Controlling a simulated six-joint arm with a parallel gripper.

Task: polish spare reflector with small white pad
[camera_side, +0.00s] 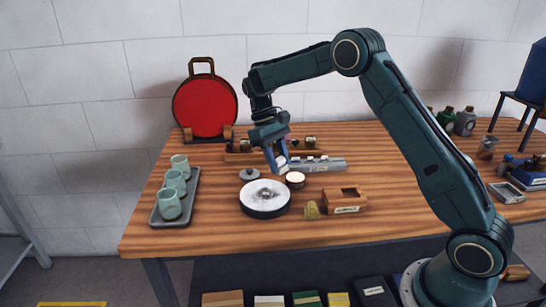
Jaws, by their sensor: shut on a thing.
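The spare reflector (255,205), a round dish with a pale, smeared-looking face and a dark rim, lies face up on the wooden table. My gripper (279,168) points down just behind and above it, apart from it. Its fingers are shut on a small white pad (281,161), partly hidden between them. Whether anything coats the pad is too small to tell.
Close by are a small open pot (295,178), a dark lid (249,174), a grey rack (325,164), a labelled wooden box (345,203) and an olive lump (312,211). A tray (157,215) of cups stands left, a red disc (205,106) behind.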

